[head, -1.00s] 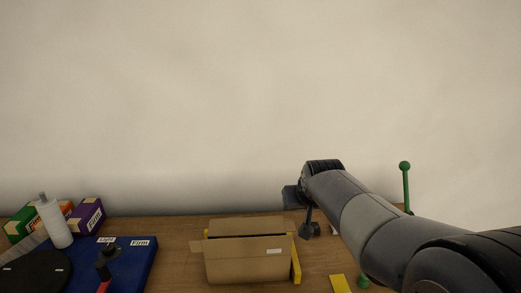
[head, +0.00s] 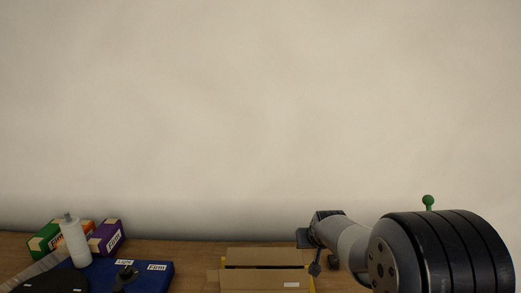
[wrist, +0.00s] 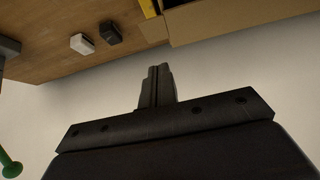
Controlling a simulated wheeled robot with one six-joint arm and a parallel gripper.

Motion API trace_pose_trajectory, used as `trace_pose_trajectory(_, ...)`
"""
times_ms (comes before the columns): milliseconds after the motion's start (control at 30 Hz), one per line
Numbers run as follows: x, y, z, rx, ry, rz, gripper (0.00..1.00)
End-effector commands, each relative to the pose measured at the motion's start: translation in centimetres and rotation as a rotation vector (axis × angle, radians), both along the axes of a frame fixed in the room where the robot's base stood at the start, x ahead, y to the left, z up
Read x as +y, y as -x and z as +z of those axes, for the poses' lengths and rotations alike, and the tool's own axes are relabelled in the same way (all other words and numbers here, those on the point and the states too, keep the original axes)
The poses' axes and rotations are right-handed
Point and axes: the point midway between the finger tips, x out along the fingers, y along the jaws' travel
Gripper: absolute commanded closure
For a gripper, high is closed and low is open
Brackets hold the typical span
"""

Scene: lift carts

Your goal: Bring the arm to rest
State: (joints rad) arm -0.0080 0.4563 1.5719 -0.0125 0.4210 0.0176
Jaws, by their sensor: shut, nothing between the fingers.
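My gripper (wrist: 158,85) shows in the wrist view with its two dark fingers together and nothing between them. In the head view my arm reaches in from the right, and the gripper end (head: 314,262) is small and partly hidden by the wrist. It is to the right of an open cardboard box (head: 262,278) on the wooden table (head: 195,252). The gripper appears apart from the box; its height above the table is hard to tell.
At the left are a white bottle (head: 75,243), a green box (head: 45,238), a purple box (head: 106,236) and a blue case (head: 150,275). A green knob-topped rod (head: 428,202) stands behind my arm. A white block (wrist: 82,43) and a black block (wrist: 110,32) lie on the table.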

Motion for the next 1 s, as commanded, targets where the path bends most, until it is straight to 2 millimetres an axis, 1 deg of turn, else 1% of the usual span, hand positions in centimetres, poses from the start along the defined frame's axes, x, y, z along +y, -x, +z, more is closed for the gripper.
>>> trace_pose_trajectory(33, 0.0, 0.1, -1.3, 0.001, 0.000, 0.000, 1.00)
trace_pose_trajectory(133, 0.0, 0.0, -2.4, -0.001, 0.000, 0.000, 1.00)
trace_pose_trajectory(233, 0.0, 0.0, -3.2, 0.000, 0.000, 0.000, 1.00)
trace_pose_trajectory(400, 0.0, 0.0, -3.6, -0.001, 0.000, 0.000, 1.00)
trace_pose_trajectory(767, 0.0, 0.0, -3.4, -0.001, 0.000, 0.000, 1.00)
trace_pose_trajectory(867, 0.0, 0.0, -2.7, -0.002, 0.000, 0.000, 1.00)
trace_pose_trajectory(1000, 0.0, 0.0, -0.7, -0.004, 0.000, 0.000, 1.00)
